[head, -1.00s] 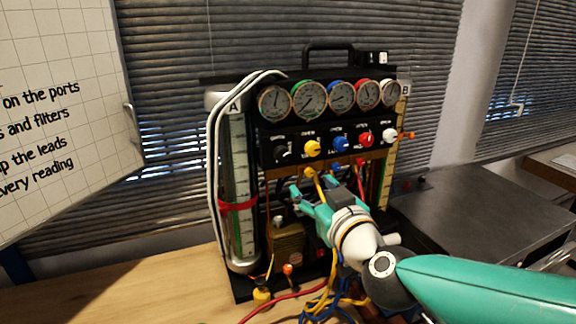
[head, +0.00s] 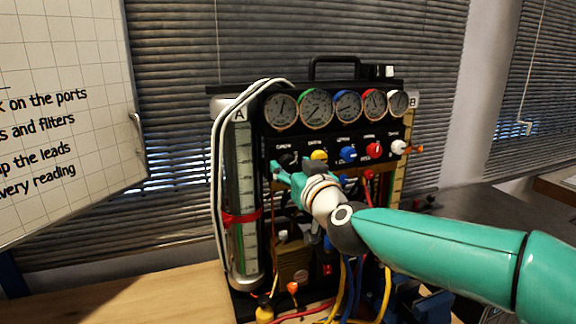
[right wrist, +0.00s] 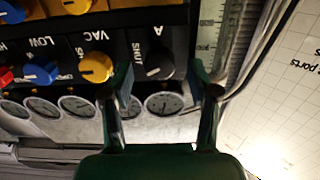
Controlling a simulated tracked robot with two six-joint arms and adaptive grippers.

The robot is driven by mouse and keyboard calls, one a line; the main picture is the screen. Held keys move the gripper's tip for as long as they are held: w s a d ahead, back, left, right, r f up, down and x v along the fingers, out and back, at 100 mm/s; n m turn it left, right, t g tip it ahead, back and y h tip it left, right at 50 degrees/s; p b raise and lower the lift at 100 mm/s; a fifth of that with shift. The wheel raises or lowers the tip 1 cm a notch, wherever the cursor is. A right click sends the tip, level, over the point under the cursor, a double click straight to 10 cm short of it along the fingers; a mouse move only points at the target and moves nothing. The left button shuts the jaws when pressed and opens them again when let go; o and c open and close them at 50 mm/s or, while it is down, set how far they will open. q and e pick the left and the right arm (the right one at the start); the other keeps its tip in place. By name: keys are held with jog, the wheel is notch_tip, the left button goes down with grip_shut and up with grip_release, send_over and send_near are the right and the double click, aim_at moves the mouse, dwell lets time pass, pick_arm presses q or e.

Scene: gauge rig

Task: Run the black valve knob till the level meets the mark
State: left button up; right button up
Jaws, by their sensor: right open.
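The black valve knob (head: 287,160) is at the left end of the knob row, under the gauges. It also shows in the right wrist view (right wrist: 160,62), which sees the panel upside down. My right gripper (head: 292,168) is open in front of it. In the right wrist view my gripper (right wrist: 159,80) has one finger on each side of the knob, with no clear contact. Tube A (head: 239,175), a clear upright tube with a scale, stands at the rig's left. A red band (head: 241,218) crosses its lower half. The liquid level is hard to make out. My left gripper is out of view.
Yellow (right wrist: 96,67), blue (head: 348,155), red (head: 374,150) and white (head: 398,147) knobs continue the row, the yellow one close beside my finger. White hoses (head: 219,150) run along the left. Several coloured leads (head: 347,285) hang below. Bare bench (head: 150,295) lies at left.

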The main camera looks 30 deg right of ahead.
jog(key=shift+x, duration=1.5)
jog(key=shift+c, duration=0.2)
grip_shut()
jog(key=m+b, duration=0.1)
jog(key=m, duration=0.2)
jog(key=shift+f+m, duration=0.1)
jog(key=shift+m, duration=1.2)
jog(key=shift+o, duration=0.2)
grip_release()
jog(key=shift+s, duration=0.15)
jog(key=v, duration=1.1)
jog(key=shift+s, duration=0.35)
